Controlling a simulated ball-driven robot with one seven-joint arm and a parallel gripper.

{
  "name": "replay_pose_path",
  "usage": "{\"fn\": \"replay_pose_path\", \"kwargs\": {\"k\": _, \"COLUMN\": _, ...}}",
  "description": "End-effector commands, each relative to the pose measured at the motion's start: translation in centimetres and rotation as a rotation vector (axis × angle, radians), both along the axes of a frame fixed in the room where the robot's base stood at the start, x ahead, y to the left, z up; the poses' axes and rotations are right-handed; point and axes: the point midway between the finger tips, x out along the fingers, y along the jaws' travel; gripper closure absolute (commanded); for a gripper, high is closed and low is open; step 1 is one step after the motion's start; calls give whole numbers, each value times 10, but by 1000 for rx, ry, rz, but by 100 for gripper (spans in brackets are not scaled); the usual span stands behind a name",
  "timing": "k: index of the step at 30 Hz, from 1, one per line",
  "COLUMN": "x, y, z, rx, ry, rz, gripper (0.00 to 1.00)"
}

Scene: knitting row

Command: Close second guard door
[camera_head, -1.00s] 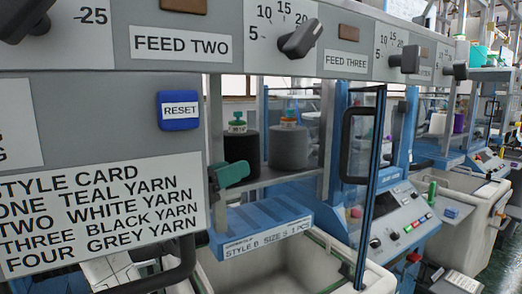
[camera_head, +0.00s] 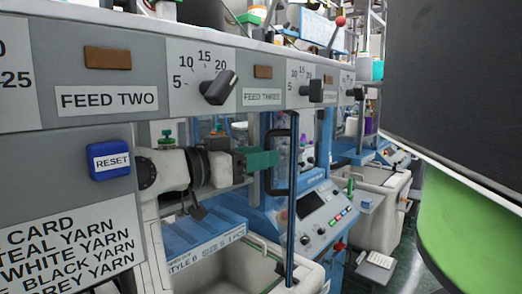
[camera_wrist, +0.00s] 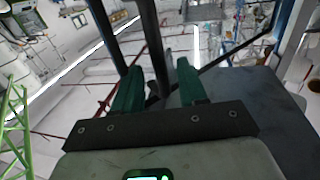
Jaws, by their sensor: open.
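The guard door (camera_head: 292,230) shows in the head view as a thin, dark-framed panel, seen nearly edge-on. It stands swung out from the blue-framed machine, in front of the control panel. Its black D-shaped handle (camera_head: 270,185) is on the left side of the door. My gripper (camera_head: 262,160) comes from the left with its green fingers at the handle. In the wrist view the green fingers of my gripper (camera_wrist: 158,85) are apart, and a black bar (camera_wrist: 150,45), apparently the handle, runs between them. I cannot tell whether they touch it.
The grey feed panel with dial knobs (camera_head: 219,87) and the blue reset button (camera_head: 110,160) is close on the left and above. A blue shelf (camera_head: 200,235) and a pale bin (camera_head: 260,262) lie below my arm. A dark panel (camera_head: 455,80) fills the right side.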

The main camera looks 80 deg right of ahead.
Motion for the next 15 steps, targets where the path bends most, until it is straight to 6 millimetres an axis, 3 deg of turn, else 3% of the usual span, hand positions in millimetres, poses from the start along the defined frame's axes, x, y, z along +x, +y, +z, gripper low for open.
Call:
{"fn": "replay_pose_path", "kwargs": {"k": 13, "x": -7, "y": -8, "z": 0, "rx": -1, "ry": -1, "rz": 1, "gripper": 58}}
{"fn": "replay_pose_path", "kwargs": {"k": 15, "x": -7, "y": -8, "z": 0, "rx": -1, "ry": -1, "rz": 1, "gripper": 65}}
